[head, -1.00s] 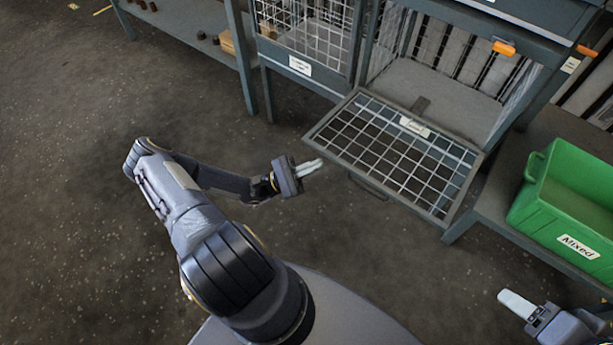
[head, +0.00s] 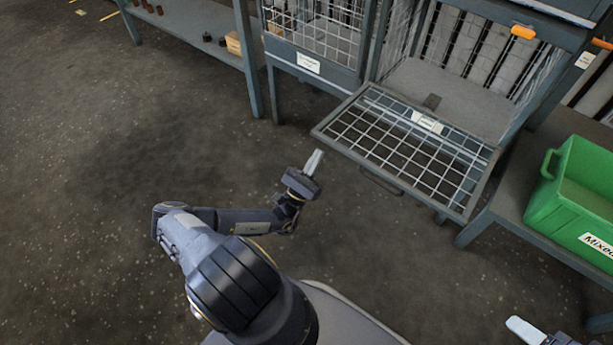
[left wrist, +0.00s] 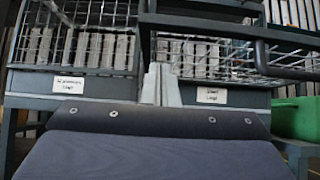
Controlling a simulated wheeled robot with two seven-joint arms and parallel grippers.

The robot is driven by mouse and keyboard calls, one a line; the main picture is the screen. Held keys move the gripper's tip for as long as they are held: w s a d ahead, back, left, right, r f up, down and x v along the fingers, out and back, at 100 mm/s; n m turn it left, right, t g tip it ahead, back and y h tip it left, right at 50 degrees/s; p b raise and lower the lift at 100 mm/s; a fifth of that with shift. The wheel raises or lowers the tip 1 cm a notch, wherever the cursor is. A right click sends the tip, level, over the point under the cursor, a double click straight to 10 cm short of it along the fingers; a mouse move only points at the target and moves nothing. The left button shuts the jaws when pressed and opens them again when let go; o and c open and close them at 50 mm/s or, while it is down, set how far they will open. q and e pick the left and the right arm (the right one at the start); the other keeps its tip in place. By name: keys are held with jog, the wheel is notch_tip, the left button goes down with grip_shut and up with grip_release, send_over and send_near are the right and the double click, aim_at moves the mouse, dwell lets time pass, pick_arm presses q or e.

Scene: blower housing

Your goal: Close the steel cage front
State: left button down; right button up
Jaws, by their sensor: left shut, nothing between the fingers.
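The steel cage front (head: 405,148) is a grey-framed wire mesh panel, folded down and sticking out roughly level from the open cage (head: 455,95). Its bar handle (head: 380,181) is on the near edge. In the left wrist view the front (left wrist: 225,55) shows from below at upper right, its handle (left wrist: 280,68) at far right. My right gripper (head: 525,330) is partly cut off at lower right.
A closed mesh cage (head: 318,40) stands left of the open one. A green crate marked Mixed (head: 570,215) stands on the shelf to the right. Clear floor (head: 130,150) lies to the left.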

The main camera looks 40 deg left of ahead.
aim_at(324, 135)
pick_arm(q)
notch_tip(324, 135, up, 4)
jog(key=shift+w+r, duration=0.1)
jog(key=shift+w, duration=0.05)
dwell(0.4)
